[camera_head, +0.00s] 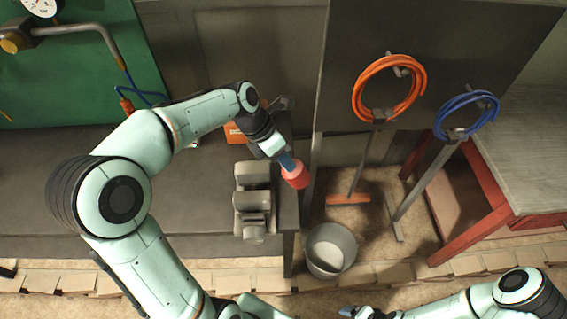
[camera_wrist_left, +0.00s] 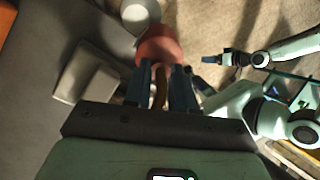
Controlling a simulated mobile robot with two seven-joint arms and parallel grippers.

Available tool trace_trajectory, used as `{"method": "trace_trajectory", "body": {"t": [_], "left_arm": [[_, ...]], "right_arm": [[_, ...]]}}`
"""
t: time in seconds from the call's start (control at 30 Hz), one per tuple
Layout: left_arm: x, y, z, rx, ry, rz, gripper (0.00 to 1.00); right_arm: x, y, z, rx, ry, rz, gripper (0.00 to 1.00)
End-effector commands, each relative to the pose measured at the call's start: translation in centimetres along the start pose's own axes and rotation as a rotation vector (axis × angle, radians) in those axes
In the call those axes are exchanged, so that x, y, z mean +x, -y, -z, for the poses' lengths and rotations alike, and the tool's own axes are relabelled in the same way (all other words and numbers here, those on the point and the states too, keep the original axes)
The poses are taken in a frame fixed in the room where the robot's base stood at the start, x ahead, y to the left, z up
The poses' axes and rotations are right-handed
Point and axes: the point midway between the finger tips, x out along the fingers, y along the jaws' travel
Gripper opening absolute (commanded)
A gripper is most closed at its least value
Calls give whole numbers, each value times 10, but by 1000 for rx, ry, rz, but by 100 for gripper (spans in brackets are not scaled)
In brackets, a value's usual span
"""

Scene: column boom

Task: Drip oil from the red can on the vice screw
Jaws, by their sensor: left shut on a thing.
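My left gripper (camera_head: 287,162) is shut on the red can (camera_head: 297,178), just right of the vice and near the bench's right end. In the left wrist view the can (camera_wrist_left: 165,45) shows beyond the fingers, with its brown handle (camera_wrist_left: 160,88) between them. The grey vice (camera_head: 252,199) stands on the bench; it also shows in the left wrist view (camera_wrist_left: 88,78), left of the can. I cannot make out its screw clearly. My right gripper (camera_head: 352,312) is low in the head view, away from the bench; its jaw opening is too small to judge.
A grey bucket (camera_head: 331,250) stands on the floor right of the bench (camera_head: 140,219). An orange hose (camera_head: 358,95) and a blue hose (camera_head: 447,120) hang behind. An orange-headed broom (camera_head: 348,199) stands below them. A red-legged table (camera_head: 527,160) is at right.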

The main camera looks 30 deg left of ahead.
Motion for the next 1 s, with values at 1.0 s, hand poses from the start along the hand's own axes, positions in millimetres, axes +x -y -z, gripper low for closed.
{"method": "trace_trajectory", "body": {"t": [1.0], "left_arm": [[-58, 9, -6, -24, -383, -215, 0]], "right_arm": [[3, -2, -4, 2, 5, -2, 85]]}}
